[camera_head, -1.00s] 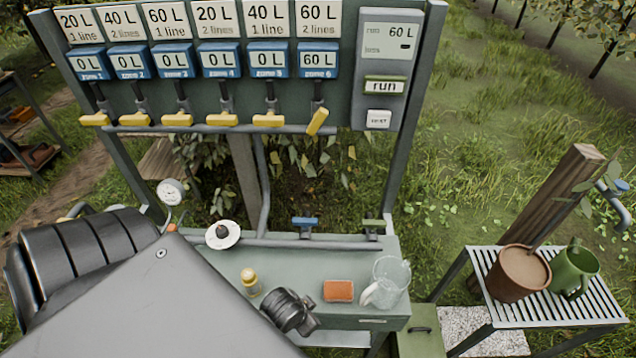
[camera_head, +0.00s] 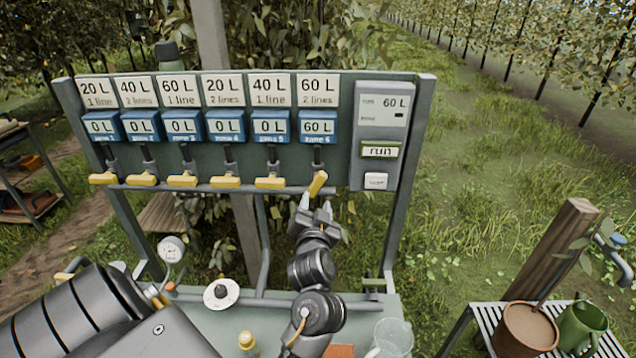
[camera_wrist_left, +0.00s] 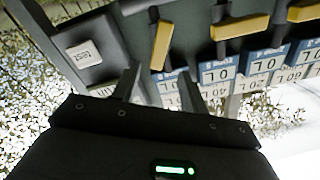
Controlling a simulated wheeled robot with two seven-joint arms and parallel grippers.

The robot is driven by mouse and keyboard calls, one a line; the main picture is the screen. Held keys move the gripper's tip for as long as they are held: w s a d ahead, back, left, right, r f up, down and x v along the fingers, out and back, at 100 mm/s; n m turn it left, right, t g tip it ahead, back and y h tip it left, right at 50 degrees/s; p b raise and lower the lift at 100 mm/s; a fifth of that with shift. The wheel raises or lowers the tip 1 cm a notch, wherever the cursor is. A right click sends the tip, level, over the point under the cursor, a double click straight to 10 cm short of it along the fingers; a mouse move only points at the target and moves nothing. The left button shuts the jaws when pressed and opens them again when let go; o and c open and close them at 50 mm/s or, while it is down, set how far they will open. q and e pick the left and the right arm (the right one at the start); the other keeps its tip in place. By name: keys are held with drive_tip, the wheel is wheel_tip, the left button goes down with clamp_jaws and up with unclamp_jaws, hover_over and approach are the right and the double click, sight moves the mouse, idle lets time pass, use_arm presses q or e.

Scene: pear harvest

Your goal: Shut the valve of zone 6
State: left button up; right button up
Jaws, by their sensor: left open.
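The zone 6 valve handle (camera_head: 317,184) is yellow and stands tilted near upright, below the blue zone 6 display (camera_head: 317,126) that reads 60 L. The other yellow handles, such as that of zone 5 (camera_head: 270,183), lie level under displays reading 0 L. My left gripper (camera_head: 315,203) is open and empty, just below the zone 6 handle. In the left wrist view the picture is turned over; the tilted handle (camera_wrist_left: 161,46) shows beyond the two open fingers (camera_wrist_left: 155,85). Contact with the handle is not visible. My right gripper is not in view.
A grey pipe (camera_head: 230,189) runs behind the handles. Below are a bench (camera_head: 240,318) and a gauge (camera_head: 171,249).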

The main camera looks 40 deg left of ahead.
sight(318, 185)
use_arm(q)
drive_tip(key=p+x, duration=0.2)
drive_tip(key=x, duration=0.7)
drive_tip(key=shift+w+a+p, duration=0.3)
drive_tip(key=shift+w, duration=0.1)
clamp_jaws()
drive_tip(key=shift+m, duration=0.4)
drive_tip(key=m, duration=0.5)
drive_tip(key=shift+w+d+f+m, duration=0.1)
drive_tip(key=shift+d+f+m, duration=0.1)
drive_tip(key=shift+m, duration=0.2)
drive_tip(key=m, duration=0.5)
drive_tip(key=shift+f+m, duration=0.2)
drive_tip(key=shift+m, duration=0.1)
